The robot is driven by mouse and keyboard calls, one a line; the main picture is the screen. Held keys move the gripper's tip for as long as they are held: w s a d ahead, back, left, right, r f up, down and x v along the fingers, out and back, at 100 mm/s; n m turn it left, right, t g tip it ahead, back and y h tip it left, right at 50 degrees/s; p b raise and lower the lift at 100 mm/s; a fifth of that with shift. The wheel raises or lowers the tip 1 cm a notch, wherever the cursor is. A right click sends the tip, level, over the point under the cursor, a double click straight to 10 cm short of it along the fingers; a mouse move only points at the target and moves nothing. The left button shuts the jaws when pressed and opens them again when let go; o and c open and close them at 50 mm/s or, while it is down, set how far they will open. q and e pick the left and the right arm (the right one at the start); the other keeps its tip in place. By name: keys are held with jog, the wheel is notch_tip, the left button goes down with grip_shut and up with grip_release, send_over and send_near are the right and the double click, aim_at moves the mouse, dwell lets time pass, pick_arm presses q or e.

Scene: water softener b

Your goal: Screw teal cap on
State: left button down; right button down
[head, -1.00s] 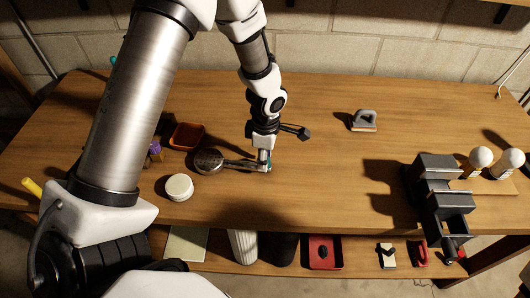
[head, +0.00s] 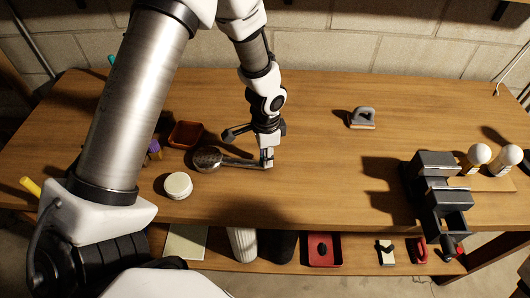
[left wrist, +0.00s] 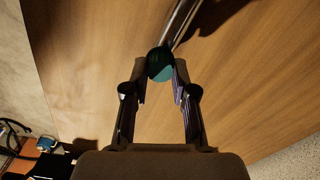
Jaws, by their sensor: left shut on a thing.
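The teal cap (left wrist: 160,72) shows in the left wrist view as a round piece between the two fingertips. My left gripper (left wrist: 159,85) is shut on it. The metal shower head (head: 207,159) lies on the table in the head view, with its handle pointing right to my left gripper (head: 267,160). In the left wrist view the handle (left wrist: 181,20) runs up from the cap and meets or overlaps it; I cannot tell how tightly they are joined. In the head view the fingers mostly hide the cap. My right gripper is not in view.
An orange-brown tray (head: 186,134), a white round jar (head: 178,185) and a purple-topped item (head: 153,148) are to the left. A grey-handled block (head: 362,118), a dark vise (head: 437,190) and white bulbs (head: 479,154) are to the right. The middle of the table is clear.

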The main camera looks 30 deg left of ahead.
pick_arm(q)
jog(key=m, duration=0.4)
jog(key=shift+s, duration=0.1)
jog(key=c, duration=1.3)
grip_release()
jog(key=shift+m, duration=1.2)
jog(key=o, duration=0.4)
jog(key=shift+o, duration=0.2)
